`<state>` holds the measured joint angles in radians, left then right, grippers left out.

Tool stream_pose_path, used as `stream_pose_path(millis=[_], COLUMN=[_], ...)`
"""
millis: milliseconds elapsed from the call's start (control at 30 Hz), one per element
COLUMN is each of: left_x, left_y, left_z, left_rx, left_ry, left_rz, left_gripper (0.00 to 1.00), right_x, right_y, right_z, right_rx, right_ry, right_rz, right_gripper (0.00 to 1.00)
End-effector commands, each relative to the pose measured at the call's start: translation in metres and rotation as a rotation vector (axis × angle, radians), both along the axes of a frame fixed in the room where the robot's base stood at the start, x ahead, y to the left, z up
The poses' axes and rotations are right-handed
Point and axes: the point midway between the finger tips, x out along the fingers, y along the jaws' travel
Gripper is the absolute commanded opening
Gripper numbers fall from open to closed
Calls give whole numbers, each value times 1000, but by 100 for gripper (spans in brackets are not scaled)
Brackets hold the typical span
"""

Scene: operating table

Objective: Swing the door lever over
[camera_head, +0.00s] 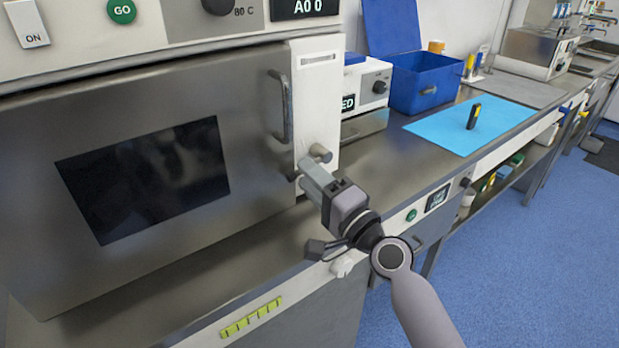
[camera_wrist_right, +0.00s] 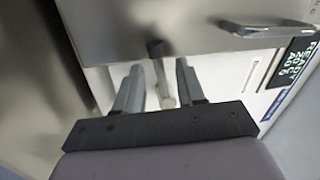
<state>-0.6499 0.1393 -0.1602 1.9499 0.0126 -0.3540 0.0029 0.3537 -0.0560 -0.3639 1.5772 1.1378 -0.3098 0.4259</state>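The steel door (camera_head: 240,130) of the cabinet is shut, with a dark window and a vertical bar handle (camera_head: 285,105). The door lever (camera_head: 319,153) is a short grey rod with a round end on the white panel at the door's right edge. My right gripper (camera_head: 308,172) is at the lever and hides part of it. In the right wrist view the lever (camera_wrist_right: 162,78) lies between the two spread fingers of my right gripper (camera_wrist_right: 160,85), with a gap on each side. Its dark knob (camera_wrist_right: 155,48) shows beyond the fingertips. My left gripper is not in view.
A small white device (camera_head: 366,82) and an open blue box (camera_head: 425,82) stand on the counter to the right. A blue mat (camera_head: 450,128) holds a black and yellow object (camera_head: 474,116). A strip of yellow-green squares (camera_head: 252,317) is on the front edge below the door.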

Motion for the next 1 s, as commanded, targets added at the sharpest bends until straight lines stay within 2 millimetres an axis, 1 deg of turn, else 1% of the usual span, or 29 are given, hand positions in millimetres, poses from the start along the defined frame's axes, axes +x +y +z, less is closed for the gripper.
stream_pose_path(millis=[300,500,667,1000], left_x=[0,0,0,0], left_y=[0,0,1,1], left_z=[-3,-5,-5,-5], left_rx=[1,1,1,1], left_ry=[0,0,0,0], left_rz=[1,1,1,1], left_gripper=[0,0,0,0], right_x=[-33,-48,-52,-52], right_y=[-25,-36,-38,-38], right_z=[-10,-14,-14,-14], right_rx=[0,0,1,0], right_ry=[3,3,4,3], right_rz=[1,3,4,4], right_gripper=[39,39,39,39])
